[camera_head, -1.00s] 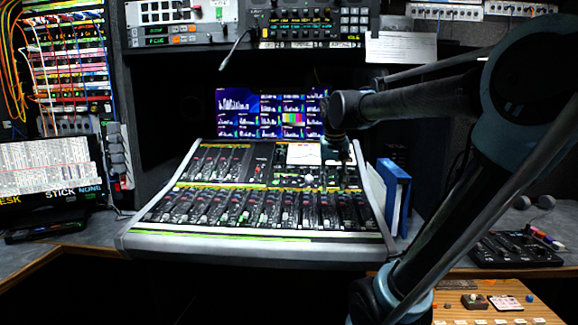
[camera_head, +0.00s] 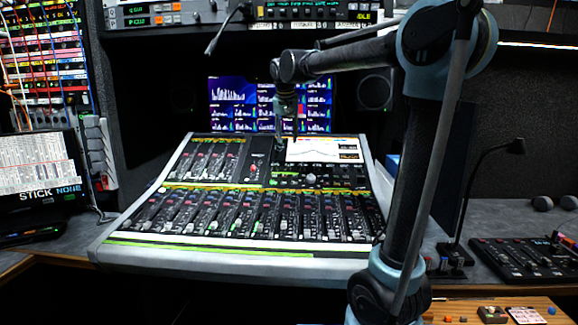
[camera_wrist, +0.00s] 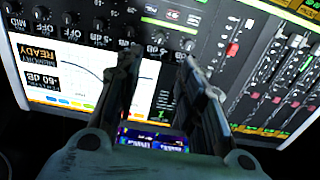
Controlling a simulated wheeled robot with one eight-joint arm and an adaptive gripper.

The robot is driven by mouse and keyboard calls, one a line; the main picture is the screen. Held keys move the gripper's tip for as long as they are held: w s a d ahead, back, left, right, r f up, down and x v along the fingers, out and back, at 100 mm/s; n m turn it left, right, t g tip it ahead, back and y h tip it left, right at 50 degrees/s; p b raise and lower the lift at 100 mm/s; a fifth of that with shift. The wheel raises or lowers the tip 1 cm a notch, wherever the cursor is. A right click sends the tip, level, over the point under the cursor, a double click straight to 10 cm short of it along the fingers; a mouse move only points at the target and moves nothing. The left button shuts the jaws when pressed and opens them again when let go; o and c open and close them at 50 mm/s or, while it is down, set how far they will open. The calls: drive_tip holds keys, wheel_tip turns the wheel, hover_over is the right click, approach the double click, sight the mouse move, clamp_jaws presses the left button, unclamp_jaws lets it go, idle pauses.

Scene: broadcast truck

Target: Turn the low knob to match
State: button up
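The mixing console (camera_head: 235,250) fills the middle of the head view. Its small curve screen (camera_head: 318,150) is at the upper right of the panel, and the same screen (camera_wrist: 62,65) shows at left in the wrist view. A row of small dark knobs (camera_wrist: 98,25) runs beside that screen; I cannot tell which is the low knob. My gripper (camera_wrist: 160,54) has its two fingers apart, with nothing seen held between them. Its tips are near two knobs (camera_wrist: 158,38) of the row; contact cannot be told. In the head view my gripper (camera_head: 281,146) hangs just left of the screen.
Sliders (camera_head: 250,210) and a pale knob (camera_head: 310,177) cover the console. A monitor (camera_head: 235,100) stands behind it. A lamp (camera_head: 475,190) and a black control box (camera_head: 525,258) are at right. A laptop-like screen (camera_head: 45,175) is at left.

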sight(289, 166)
drive_tip(key=x, duration=1.4)
drive_tip(key=shift+w+f, duration=0.1)
drive_tip(key=shift+f, duration=0.1)
clamp_jaws()
